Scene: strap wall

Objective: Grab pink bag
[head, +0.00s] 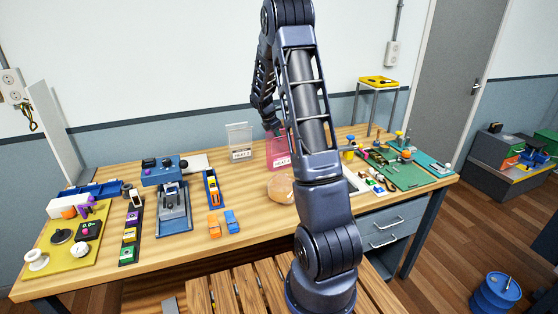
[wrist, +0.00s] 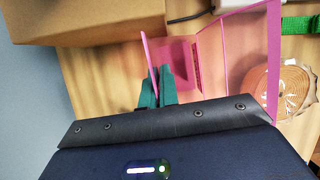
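The pink bag (head: 278,152) is a clear pink, open-topped holder with a label, standing upright on the wooden bench towards the wall. In the wrist view its pink frame (wrist: 233,12) fills the top middle. My gripper (head: 271,130) is at the bag's upper left edge in the head view. In the wrist view the teal fingers (wrist: 157,92) are close together, with the bag's thin left edge running down between them. They look shut on that edge, though contact is partly hidden. My arm covers the bag's right side in the head view.
A clear holder (head: 240,142) stands just left of the bag. A round tan bun-like object (head: 281,188) lies in front of it, also in the wrist view (wrist: 288,88). A cardboard box (wrist: 85,20) is at the wrist view's upper left. Tools and blocks crowd both bench ends.

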